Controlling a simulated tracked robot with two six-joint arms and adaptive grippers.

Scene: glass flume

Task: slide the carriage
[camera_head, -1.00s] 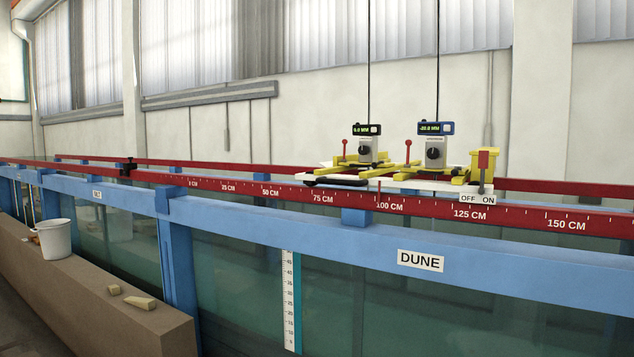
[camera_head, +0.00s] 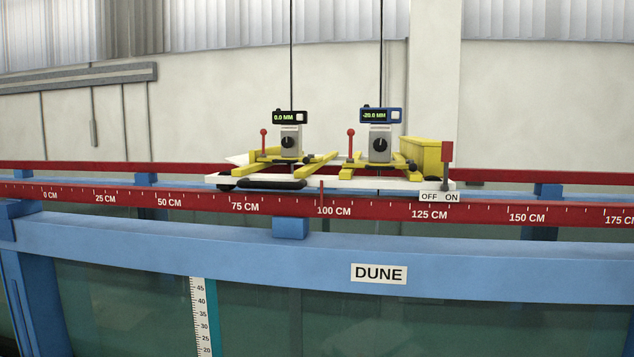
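The carriage (camera_head: 345,183) is a white plate that sits on the red rails (camera_head: 480,211) above the flume. Its red pointer (camera_head: 321,193) stands at about the 100 CM mark. It carries two gauges on yellow frames: the left display (camera_head: 290,116) reads 0.0 MM and the right display (camera_head: 381,115) reads -20.0 MM. A black handle (camera_head: 272,184) lies along its near left edge. A red-tipped lever (camera_head: 447,160) stands over an OFF/ON label (camera_head: 438,197), nearer the ON side. Neither of my grippers shows.
A blue beam with a DUNE label (camera_head: 379,273) runs along the near side below the rail. A white vertical scale (camera_head: 202,318) stands on the glass. The red rail is clear on both sides of the carriage.

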